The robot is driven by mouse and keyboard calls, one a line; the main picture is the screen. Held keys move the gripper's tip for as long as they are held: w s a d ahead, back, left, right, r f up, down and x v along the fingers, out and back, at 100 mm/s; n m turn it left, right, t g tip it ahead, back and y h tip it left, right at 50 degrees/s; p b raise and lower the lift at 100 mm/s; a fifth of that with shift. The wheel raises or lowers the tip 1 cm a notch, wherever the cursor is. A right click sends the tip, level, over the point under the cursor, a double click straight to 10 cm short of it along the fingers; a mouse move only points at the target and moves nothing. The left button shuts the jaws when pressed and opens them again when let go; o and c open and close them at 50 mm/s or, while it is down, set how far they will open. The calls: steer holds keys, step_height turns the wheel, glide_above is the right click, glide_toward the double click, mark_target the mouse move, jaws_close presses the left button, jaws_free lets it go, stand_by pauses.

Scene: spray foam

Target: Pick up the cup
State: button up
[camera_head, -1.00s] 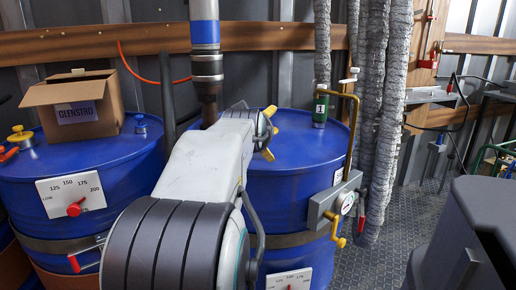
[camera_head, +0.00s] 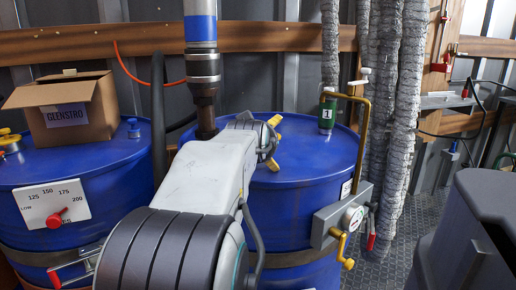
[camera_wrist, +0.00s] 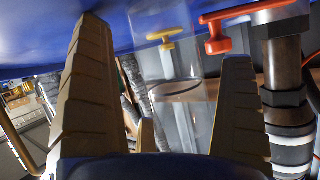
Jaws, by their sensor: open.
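A clear, see-through vessel that looks like the cup (camera_wrist: 185,70) shows in the wrist view, beyond and between the two fingers. Its rim and walls are faint, and a yellow handle shows through it. My gripper (camera_wrist: 161,45) is open, one finger on each side of the picture, with a gap between the fingers and nothing gripped. In the head view my gripper (camera_head: 271,143) is over the middle blue drum (camera_head: 300,185), partly hidden by my arm. I cannot make out the clear cup there.
A green can marked 1 (camera_head: 327,112) stands on the middle drum near a brass pipe (camera_head: 361,130). A cardboard box (camera_head: 97,118) stands on the left drum. A red handle (camera_wrist: 216,40) and dark pipe (camera_wrist: 284,65) are close to the right finger.

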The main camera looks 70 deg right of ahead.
steer(key=c, duration=1.2)
steer(key=shift+r, duration=0.2)
